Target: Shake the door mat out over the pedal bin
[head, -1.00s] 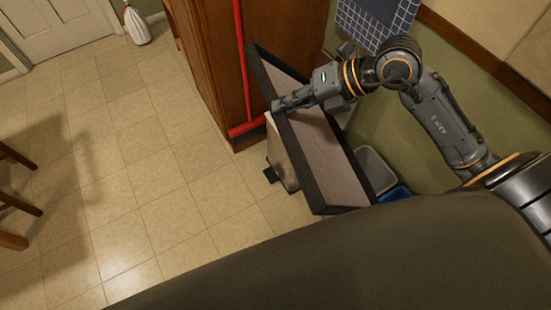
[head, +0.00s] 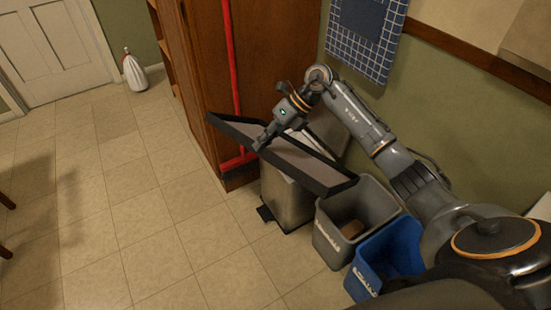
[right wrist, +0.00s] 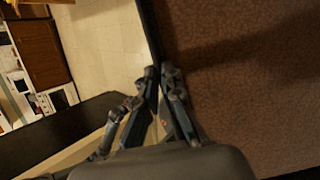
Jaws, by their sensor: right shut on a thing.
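The door mat (head: 305,162) is a flat brownish-grey panel with a dark border. The mat hides most of the bin's top. In the right wrist view the fingers (right wrist: 155,80) pinch the dark edge, and the brown face of the mat (right wrist: 240,85) fills the right side. My left gripper is not in view.
A grey bin (head: 330,243) with a brown item inside and a blue bin (head: 362,275) stand right of the pedal bin. A red pole (head: 232,80) leans by the wooden cabinet (head: 198,80).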

